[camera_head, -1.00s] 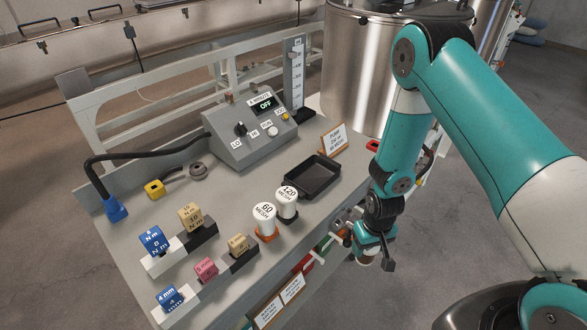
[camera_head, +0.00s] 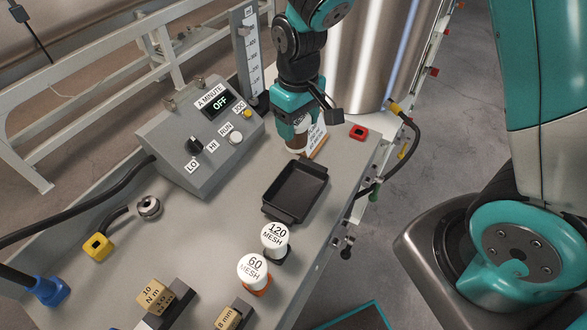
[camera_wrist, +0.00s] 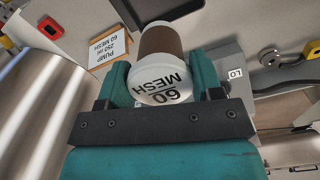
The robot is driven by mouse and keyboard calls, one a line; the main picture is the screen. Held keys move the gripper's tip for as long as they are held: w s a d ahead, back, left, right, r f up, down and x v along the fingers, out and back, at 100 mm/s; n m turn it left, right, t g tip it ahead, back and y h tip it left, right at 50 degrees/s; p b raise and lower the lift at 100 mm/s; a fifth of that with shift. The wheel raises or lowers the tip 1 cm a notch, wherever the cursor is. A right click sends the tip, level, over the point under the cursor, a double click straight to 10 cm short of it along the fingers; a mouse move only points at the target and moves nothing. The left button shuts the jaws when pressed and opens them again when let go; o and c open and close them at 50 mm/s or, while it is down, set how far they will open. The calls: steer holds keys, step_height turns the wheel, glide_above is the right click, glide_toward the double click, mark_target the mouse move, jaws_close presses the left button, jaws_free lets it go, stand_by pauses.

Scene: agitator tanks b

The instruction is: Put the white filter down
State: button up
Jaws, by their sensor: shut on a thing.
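My gripper (camera_head: 296,128) is over the back right of the bench, beyond the black tray (camera_head: 268,208) and beside the sign card (camera_head: 318,138). In the wrist view my gripper (camera_wrist: 162,84) is shut on the white filter (camera_wrist: 163,90), which has a white cap reading "60 MESH" and a brown body. The filter's lower part (camera_head: 297,146) shows below the jaws in the head view. I cannot tell whether it touches the bench. The tray is empty. The card, also in the wrist view (camera_wrist: 107,52), reads "PUMP 250 ml 60 MESH".
Two white-capped pieces, 60 MESH (camera_head: 253,270) and 120 MESH (camera_head: 275,238), stand nearer on the bench. A grey control box (camera_head: 200,135) reading OFF is left of the arm. A steel tank (camera_head: 370,60) rises behind; a red part (camera_head: 358,132) lies right.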

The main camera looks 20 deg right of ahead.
mark_target(297, 138)
step_height(297, 138, down, 16)
steer(key=shift+f+p, duration=0.15)
steer(key=shift+p, duration=1.05)
steer(key=shift+f, duration=0.2)
steer(key=o, duration=1.3)
steer(key=shift+r, duration=0.1)
step_height(297, 138, up, 12)
steer(key=b, duration=0.2)
steer(key=shift+a+b, duration=0.1)
steer(key=shift+b, duration=0.3)
steer(key=s+a+r+n+y, duration=0.1)
steer(key=s+a+r+y, duration=0.1)
steer(key=s+r, duration=0.7)
steer(key=s+a+r+n+y, duration=0.2)
steer(key=s+r, duration=0.8)
steer(key=r, duration=0.1)
steer(key=shift+a, duration=0.3)
